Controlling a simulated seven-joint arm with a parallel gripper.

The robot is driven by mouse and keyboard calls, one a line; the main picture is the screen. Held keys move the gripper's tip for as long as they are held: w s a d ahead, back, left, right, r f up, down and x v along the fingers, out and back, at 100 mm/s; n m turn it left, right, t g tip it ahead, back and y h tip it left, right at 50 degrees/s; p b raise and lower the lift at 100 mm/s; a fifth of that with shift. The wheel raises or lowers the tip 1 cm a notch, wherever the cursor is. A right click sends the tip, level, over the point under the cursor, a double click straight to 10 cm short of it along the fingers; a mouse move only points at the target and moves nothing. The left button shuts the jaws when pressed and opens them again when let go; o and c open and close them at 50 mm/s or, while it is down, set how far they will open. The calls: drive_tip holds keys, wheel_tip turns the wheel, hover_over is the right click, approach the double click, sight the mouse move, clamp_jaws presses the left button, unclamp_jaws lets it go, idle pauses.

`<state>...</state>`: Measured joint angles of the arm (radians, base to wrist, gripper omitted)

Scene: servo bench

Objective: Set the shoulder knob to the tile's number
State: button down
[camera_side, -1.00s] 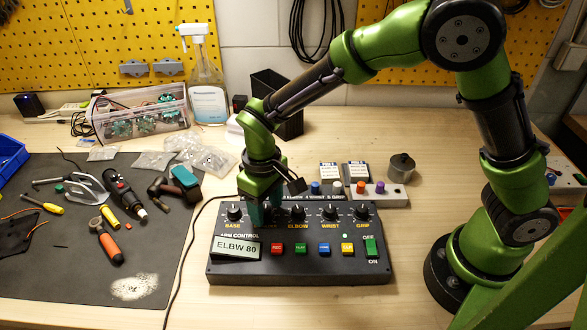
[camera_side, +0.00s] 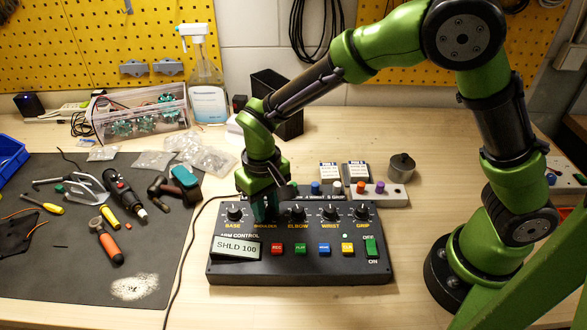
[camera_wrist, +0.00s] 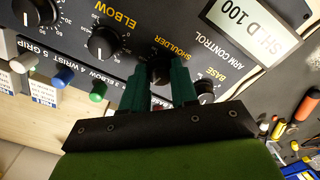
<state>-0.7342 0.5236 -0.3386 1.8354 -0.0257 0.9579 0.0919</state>
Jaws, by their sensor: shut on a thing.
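The black control box (camera_side: 225,272) lies on the bench with a row of knobs. Its tile (camera_side: 235,247) reads "SHLD 100"; it also shows in the wrist view (camera_wrist: 258,28). My gripper (camera_side: 265,214) points down at the shoulder knob, between the base knob (camera_side: 234,213) and the elbow knob (camera_side: 297,213). In the wrist view, the green fingers of my gripper (camera_wrist: 160,84) are shut on the dark shoulder knob (camera_wrist: 159,68). The fingers cover much of this knob, and its pointer and scale cannot be read.
The wrist knob (camera_side: 330,213) and grip knob (camera_side: 362,213) stand to the right. Coloured buttons and a green switch (camera_side: 370,247) line the front of the box. A strip with coloured pegs (camera_side: 380,195) lies behind. Tools cover the dark mat (camera_side: 60,270) at left.

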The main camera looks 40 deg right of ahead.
sight(266, 209)
drive_tip(key=c, duration=0.9)
unclamp_jaws()
drive_tip(key=shift+o, duration=0.2)
wheel_tip(266, 209, up, 17)
drive_tip(key=s+d+r+m+t+y, duration=0.2)
drive_tip(key=s+d+t, duration=0.5)
drive_tip(key=s+d, duration=0.6)
drive_tip(key=shift+s+d+r+m, duration=0.3)
drive_tip(key=shift+d+m, duration=0.3)
drive_tip(key=shift+d, duration=0.6)
